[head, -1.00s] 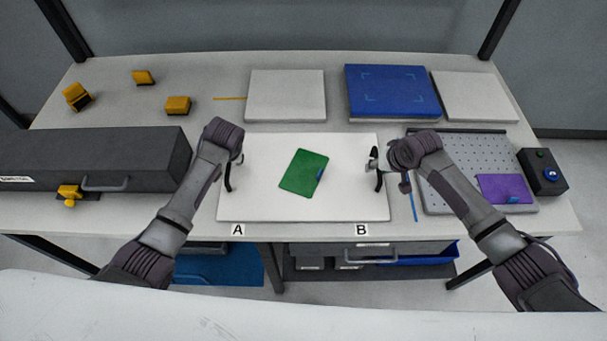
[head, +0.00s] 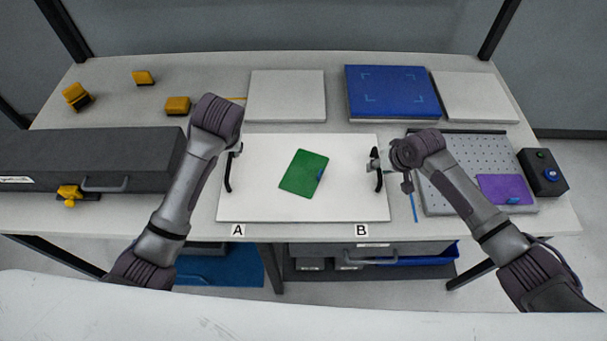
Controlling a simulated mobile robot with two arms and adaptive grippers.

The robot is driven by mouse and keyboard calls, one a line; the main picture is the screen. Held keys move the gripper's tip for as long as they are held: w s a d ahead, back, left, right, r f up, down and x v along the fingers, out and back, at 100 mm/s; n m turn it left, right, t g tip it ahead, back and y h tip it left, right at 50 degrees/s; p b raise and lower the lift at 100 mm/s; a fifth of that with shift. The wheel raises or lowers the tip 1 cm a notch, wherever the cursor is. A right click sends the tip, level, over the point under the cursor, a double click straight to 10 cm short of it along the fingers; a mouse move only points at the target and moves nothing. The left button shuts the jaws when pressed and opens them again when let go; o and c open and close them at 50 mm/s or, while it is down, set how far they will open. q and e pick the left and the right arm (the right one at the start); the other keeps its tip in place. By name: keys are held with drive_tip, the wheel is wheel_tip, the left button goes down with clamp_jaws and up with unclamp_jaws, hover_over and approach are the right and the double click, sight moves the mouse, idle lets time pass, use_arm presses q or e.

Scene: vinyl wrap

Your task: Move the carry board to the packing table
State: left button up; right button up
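The white carry board (head: 265,205) lies flat on the workbench. It has a black handle (head: 228,175) at its left edge and another black handle (head: 379,180) at its right edge. A green sheet (head: 304,173) with a small blue piece lies on its middle. My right gripper (head: 376,163) is at the far end of the right handle; I cannot tell whether its fingers are closed on it. My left gripper (head: 236,150) is by the far end of the left handle, mostly hidden by its own wrist. I cannot make out which surface is the packing table.
A long dark case (head: 90,160) lies at left. Orange blocks (head: 177,106), white slabs (head: 286,96) and a blue slab (head: 390,92) are at the back. A perforated plate (head: 455,170) with a purple sheet (head: 503,188) and a button box (head: 543,172) stand at right. A white surface (head: 300,320) crosses the front.

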drive_tip(key=v, duration=1.1)
